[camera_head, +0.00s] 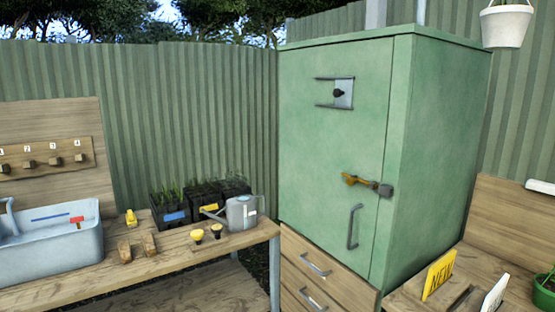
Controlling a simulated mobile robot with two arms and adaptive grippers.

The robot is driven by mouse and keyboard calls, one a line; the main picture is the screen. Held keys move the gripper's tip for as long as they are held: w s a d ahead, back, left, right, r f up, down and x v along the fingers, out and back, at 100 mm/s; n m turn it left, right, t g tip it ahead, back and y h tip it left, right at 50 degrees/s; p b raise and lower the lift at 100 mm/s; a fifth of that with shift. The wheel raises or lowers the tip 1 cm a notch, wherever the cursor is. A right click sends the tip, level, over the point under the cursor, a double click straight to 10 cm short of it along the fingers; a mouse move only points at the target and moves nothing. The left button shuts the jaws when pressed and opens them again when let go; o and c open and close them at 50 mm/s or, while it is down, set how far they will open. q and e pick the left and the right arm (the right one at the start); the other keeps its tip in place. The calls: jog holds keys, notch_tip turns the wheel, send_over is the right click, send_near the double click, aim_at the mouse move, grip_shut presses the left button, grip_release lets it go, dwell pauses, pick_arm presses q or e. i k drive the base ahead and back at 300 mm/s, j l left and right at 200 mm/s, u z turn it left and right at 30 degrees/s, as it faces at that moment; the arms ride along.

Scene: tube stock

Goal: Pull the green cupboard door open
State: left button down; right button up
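The green cupboard (330,192) stands right of centre in the head view, on a wooden drawer unit. Its door looks shut, flush with the frame. A grey vertical bar handle (353,227) is on the lower right of the door. Above it, a brass-coloured latch lever (358,181) lies roughly level, reaching to a dark metal block (385,190) at the door's right edge. A small metal plate with a dark knob (339,93) is higher on the door. Neither of my grippers shows.
Wooden drawers (300,278) sit below the cupboard. A workbench at left holds a grey basin (50,250), a watering can (242,212) and seedling trays (170,210). A yellow sign (438,274) stands on the right bench. A white pot (506,26) hangs at upper right.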

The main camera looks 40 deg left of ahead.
aim_at(320, 140)
jog(key=u, duration=0.85)
